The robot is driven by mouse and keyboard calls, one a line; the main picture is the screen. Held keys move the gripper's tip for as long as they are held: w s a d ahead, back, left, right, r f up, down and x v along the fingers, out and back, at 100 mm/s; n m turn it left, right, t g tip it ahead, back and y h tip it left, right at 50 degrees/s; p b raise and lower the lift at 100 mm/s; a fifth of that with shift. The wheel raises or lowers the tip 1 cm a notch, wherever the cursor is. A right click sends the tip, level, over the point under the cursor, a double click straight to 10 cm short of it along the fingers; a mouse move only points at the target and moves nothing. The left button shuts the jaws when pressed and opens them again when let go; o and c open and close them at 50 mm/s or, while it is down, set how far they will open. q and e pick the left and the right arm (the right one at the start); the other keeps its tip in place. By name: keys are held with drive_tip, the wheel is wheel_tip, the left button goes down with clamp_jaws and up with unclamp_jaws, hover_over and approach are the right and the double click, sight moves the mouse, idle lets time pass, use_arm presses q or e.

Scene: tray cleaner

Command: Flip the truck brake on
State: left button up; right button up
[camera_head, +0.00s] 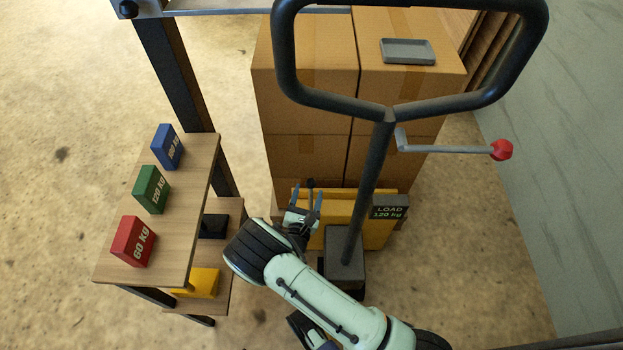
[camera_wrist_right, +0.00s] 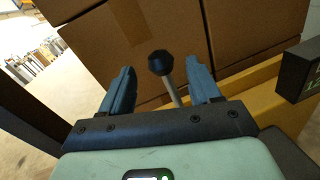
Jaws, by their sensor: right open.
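The pallet truck's grey handle (camera_head: 372,190) rises from a dark base block (camera_head: 345,258) in front of the yellow truck body (camera_head: 378,235). A short lever with a black knob (camera_head: 311,184) stands at the yellow body; its knob (camera_wrist_right: 161,63) also shows in the right wrist view. My right gripper (camera_head: 307,196) is open, and the lever stands between its blue fingers (camera_wrist_right: 160,78) in the picture, with gaps on both sides. A second lever with a red knob (camera_head: 502,150) sticks out right from the handle. I cannot tell which lever is the brake.
Stacked cardboard boxes (camera_head: 305,100) stand behind the handle, with a grey tray (camera_head: 407,51) on top. A black "LOAD 120 kg" sign (camera_head: 390,207) is right of the handle.

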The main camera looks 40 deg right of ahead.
sight(312, 179)
drive_tip(key=b+x, duration=0.1)
drive_tip(key=x, duration=0.5)
drive_tip(key=shift+w+d, duration=0.1)
drive_tip(key=shift+d, duration=0.05)
use_arm(q)
drive_tip(key=s+f, duration=0.2)
drive_tip(key=shift+s+a+f+g, duration=0.2)
drive_tip(key=shift+a+f+g, duration=0.1)
drive_tip(key=shift+f+g, duration=0.1)
use_arm(e)
drive_tip(key=shift+c, duration=0.3)
